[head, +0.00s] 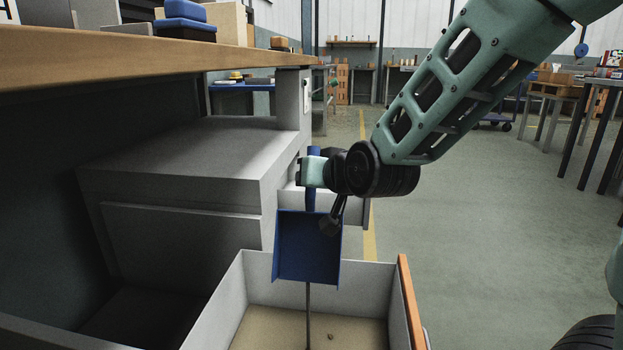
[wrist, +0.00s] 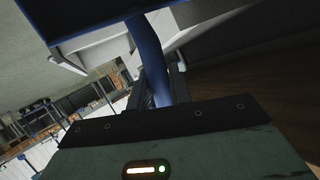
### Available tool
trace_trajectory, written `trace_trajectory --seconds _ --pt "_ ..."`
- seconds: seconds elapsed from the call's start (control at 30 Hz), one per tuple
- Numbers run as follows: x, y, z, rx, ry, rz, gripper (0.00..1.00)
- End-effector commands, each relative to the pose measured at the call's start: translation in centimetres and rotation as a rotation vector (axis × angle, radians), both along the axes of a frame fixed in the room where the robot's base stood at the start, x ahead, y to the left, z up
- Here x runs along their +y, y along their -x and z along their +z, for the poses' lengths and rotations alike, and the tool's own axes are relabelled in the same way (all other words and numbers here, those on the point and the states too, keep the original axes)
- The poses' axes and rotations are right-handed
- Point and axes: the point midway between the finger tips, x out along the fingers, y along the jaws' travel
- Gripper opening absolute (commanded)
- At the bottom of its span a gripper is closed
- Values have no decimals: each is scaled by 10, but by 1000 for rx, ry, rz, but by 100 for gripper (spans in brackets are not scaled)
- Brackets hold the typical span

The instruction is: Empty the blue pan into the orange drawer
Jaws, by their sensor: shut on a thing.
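The blue pan (head: 308,250) hangs steeply tilted, its tray low and its handle up, above the open orange-fronted drawer (head: 411,305). My gripper (head: 314,175) is shut on the pan's handle; the wrist view shows the blue handle (wrist: 150,62) between the fingers and part of the tray at top left. A thin dark vertical streak runs from the pan's lower edge to the drawer floor; I cannot tell whether it is falling material. A small brown bit (head: 331,337) lies on the tan drawer floor. The pan's inside looks bare.
A grey cabinet block (head: 190,160) stands left of the drawer under a wooden workbench top (head: 150,50). Blue boxes (head: 185,20) sit on the bench. The floor to the right is open, with a yellow line and tables farther back.

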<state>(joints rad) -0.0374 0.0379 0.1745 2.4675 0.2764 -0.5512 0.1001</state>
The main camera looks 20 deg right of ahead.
Motion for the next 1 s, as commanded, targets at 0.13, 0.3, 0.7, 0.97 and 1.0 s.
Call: trace_trajectory --seconds 0.13,0.3,0.7,0.97,1.0 --pt "-1 -1 10 41 -28 0 0" --pt "-1 -1 15 115 -77 0 0" --pt "-1 -1 22 259 -173 -2 0" --pt "-1 -1 26 320 -213 -2 0" --pt "-1 0 26 329 -221 -3 0"
